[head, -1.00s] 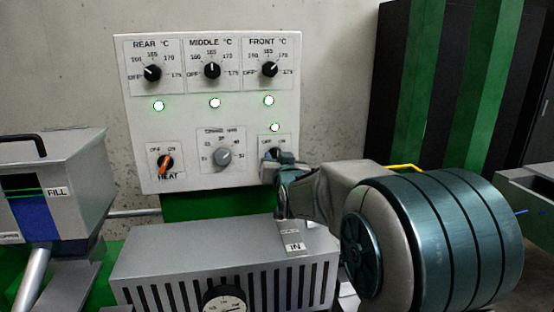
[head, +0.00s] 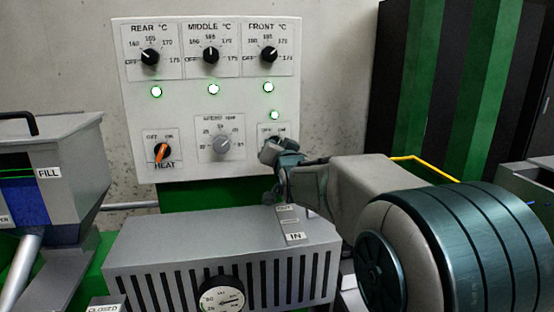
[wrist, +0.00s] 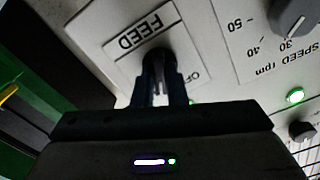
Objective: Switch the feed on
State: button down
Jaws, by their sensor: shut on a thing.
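The feed switch (wrist: 157,60) is a dark knob under the upside-down FEED label (wrist: 138,38) in the wrist view. Part of the word OFF shows beside it. My gripper (wrist: 161,85) is shut on this knob, a finger on each side. In the head view my gripper (head: 273,153) covers the knob and most of its white plate (head: 271,129), at the lower right of the control panel (head: 188,98). The pointer's setting is hidden. A green light (head: 275,115) is lit just above the plate.
The grey speed knob (head: 221,145) and orange-marked heat knob (head: 162,152) sit left of the feed plate. Three temperature knobs line the panel's top, with lit green lamps below. A grey vented housing (head: 210,250) stands under my gripper. A hopper (head: 50,165) is at left.

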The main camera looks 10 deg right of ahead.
jog(key=shift+m, duration=0.5)
jog(key=c, duration=1.5)
grip_release()
jog(key=shift+o, duration=0.2)
jog(key=shift+s, duration=0.1)
jog(key=s+b, duration=0.1)
jog(key=s, duration=1.2)
jog(key=shift+s+b, duration=0.3)
jog(key=shift+s, duration=0.05)
